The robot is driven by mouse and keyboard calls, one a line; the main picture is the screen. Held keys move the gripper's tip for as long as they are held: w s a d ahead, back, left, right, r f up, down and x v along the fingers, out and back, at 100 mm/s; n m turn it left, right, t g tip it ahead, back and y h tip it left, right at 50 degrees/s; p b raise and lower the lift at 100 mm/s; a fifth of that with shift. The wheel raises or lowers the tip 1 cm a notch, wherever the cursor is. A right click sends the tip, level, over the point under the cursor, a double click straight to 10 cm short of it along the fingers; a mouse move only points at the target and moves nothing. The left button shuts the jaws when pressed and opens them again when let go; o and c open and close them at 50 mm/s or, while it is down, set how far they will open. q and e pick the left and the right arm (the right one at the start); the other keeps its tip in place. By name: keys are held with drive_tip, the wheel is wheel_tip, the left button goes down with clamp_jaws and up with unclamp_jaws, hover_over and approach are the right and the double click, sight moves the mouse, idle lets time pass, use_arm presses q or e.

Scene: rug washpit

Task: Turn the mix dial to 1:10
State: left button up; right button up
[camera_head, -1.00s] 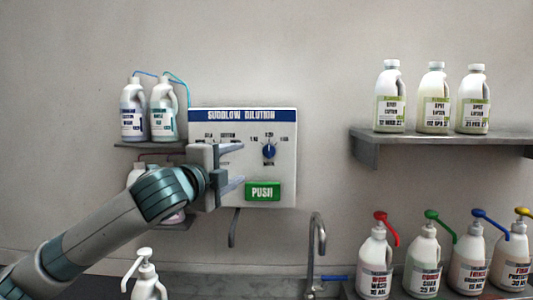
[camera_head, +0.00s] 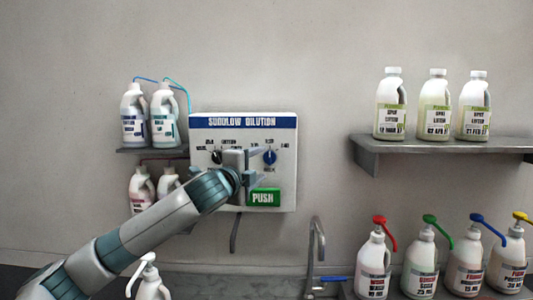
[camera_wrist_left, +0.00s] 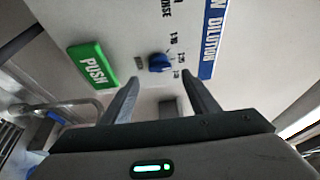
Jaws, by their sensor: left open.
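The white dilution panel (camera_head: 285,205) hangs on the wall with a blue title strip. Its mix dial is a blue knob (camera_head: 270,157) with small ratio marks around it; the dial also shows in the left wrist view (camera_wrist_left: 159,62). A black selector knob (camera_head: 217,157) sits to its left and a green PUSH button (camera_head: 263,198) below. My left gripper (camera_head: 256,167) is open in front of the panel, its fingers reaching toward the dial. In the left wrist view the dial lies beyond and between the open fingertips (camera_wrist_left: 166,85), apart from them. The exact ratio the dial points at is too small to tell.
White bottles (camera_head: 134,118) stand on shelves left of the panel. More bottles (camera_head: 437,108) stand on a right shelf (camera_head: 440,146), above several pump bottles (camera_head: 421,265) with coloured tops. A tap (camera_head: 316,245) rises below the panel. The wall between panel and right shelf is clear.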

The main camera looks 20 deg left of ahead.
sight(269, 159)
use_arm(q)
drive_tip(key=w, duration=0.2)
drive_tip(key=w+p, duration=0.2)
drive_tip(key=w, duration=0.1)
drive_tip(key=shift+w+d, duration=0.35)
drive_tip(key=shift+c, duration=0.3)
drive_tip(key=shift+f, duration=0.1)
drive_tip(key=c, duration=1)
